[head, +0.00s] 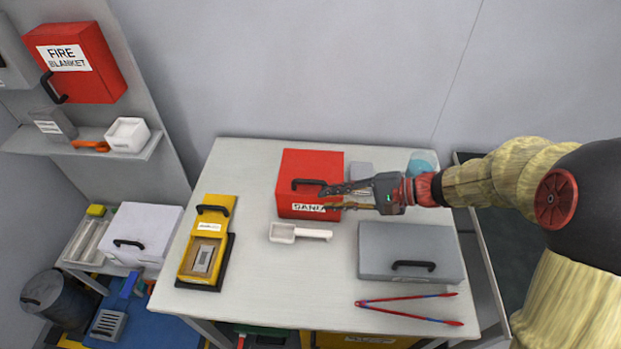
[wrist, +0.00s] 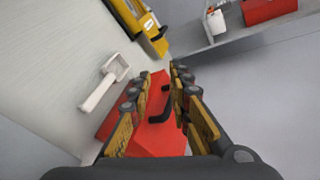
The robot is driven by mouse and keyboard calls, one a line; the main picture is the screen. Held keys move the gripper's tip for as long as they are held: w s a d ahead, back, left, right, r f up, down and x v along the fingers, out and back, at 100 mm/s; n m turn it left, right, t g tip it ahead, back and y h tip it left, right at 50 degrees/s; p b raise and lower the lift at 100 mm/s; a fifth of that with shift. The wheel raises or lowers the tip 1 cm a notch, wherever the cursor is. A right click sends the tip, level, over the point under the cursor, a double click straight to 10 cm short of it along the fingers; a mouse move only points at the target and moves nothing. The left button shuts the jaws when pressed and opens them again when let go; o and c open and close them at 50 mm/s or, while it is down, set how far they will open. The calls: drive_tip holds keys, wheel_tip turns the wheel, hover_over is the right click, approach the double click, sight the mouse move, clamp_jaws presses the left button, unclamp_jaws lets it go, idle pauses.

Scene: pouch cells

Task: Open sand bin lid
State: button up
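The red sand bin (head: 298,166), with a white "SAND" label on its front, stands at the back middle of the table. Its lid looks closed and has a black handle (head: 308,183) near the front edge. My gripper (head: 322,198) is at the bin's right front, fingers pointing left. In the wrist view the red bin (wrist: 160,138) lies below and between the spread fingers, and the black handle (wrist: 162,106) shows between them, nearer the right finger. The gripper is open and holds nothing. Whether a finger touches the handle cannot be told.
A white scoop (head: 284,233) lies just in front of the bin. A grey lidded box (head: 405,243) and red tongs (head: 410,310) are at right. A yellow case (head: 207,245) stands at left. The table's middle front is clear.

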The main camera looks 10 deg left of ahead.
sight(317, 184)
drive_tip(key=w+f+m+t, duration=0.1)
drive_tip(key=w, duration=0.1)
drive_tip(key=w+f+m+t+y, duration=0.1)
drive_tip(key=w+f, duration=0.1)
drive_tip(key=w+f+m+t, duration=0.1)
drive_tip(key=w, duration=0.2)
drive_tip(key=shift+w+f+y, duration=0.1)
drive_tip(key=shift+f+y, duration=0.05)
drive_tip(key=shift+y, duration=0.25)
drive_tip(key=b+x, duration=0.1)
drive_tip(key=x, duration=0.6)
drive_tip(key=shift+w+a, duration=0.1)
drive_tip(key=shift+a, duration=0.2)
drive_tip(key=shift+c, duration=0.7)
clamp_jaws()
